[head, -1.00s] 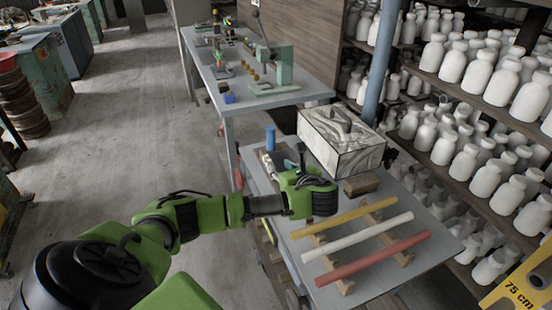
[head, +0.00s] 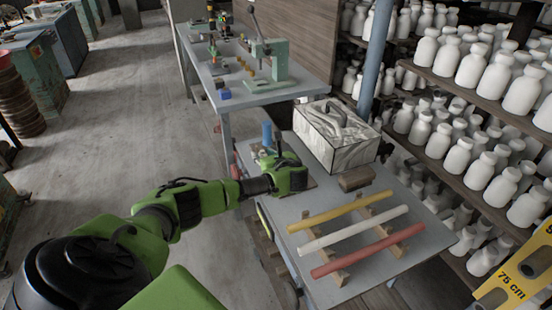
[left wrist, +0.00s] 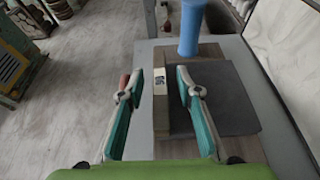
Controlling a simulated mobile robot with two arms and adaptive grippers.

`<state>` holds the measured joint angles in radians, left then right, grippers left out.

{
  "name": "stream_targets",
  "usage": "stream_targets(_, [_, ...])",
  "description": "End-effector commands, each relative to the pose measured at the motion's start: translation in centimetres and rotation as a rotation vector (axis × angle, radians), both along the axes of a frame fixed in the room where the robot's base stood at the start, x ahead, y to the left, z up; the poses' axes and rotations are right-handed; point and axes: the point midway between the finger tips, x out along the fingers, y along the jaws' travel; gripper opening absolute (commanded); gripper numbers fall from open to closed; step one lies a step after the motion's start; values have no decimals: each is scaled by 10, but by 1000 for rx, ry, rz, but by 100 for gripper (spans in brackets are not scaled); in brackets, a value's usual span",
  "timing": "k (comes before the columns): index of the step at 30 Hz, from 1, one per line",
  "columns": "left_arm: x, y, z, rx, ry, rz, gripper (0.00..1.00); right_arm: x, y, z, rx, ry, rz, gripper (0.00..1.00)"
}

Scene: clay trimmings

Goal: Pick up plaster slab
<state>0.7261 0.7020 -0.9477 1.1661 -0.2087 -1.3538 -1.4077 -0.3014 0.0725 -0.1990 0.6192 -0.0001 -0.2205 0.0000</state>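My left gripper (head: 268,155) is over the near table, left of the marbled box. In the left wrist view the left gripper (left wrist: 157,88) is open and empty, its two teal-padded fingers spread apart. A flat dark grey slab (left wrist: 232,105), which looks most like the plaster slab, lies on a brown board. The right finger covers part of its left side. A narrow tan strip with a white label (left wrist: 160,84) shows between the fingers. In the head view the gripper mostly hides the slab. My right gripper is not in view.
A blue cylinder (left wrist: 191,28) stands just beyond the slab. The marbled box (head: 337,140) stands to the right, with a brown block (head: 356,178) before it. Yellow, white and red rods (head: 370,252) rest on wooden strips nearer. Shelves of white bottles (head: 480,130) line the right.

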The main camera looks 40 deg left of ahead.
Motion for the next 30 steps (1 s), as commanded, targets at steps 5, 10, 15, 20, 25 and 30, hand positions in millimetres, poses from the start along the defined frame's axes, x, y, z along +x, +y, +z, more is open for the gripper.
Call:
stream_targets(5, [2,4,-2,-1,0,-2,32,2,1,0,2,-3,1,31])
stream_targets(10, [2,3,-2,0,0,-1,27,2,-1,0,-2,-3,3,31])
stream_targets(15, [2,3,-2,0,0,-1,0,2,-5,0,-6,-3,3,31])
stream_targets(20, [2,4,-1,1,-2,-1,0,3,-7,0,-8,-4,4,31])
stream_targets(25, [2,4,0,1,-2,-1,0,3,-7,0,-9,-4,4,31])
stream_targets(30, [3,4,10,0,-4,0,0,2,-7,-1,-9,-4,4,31])
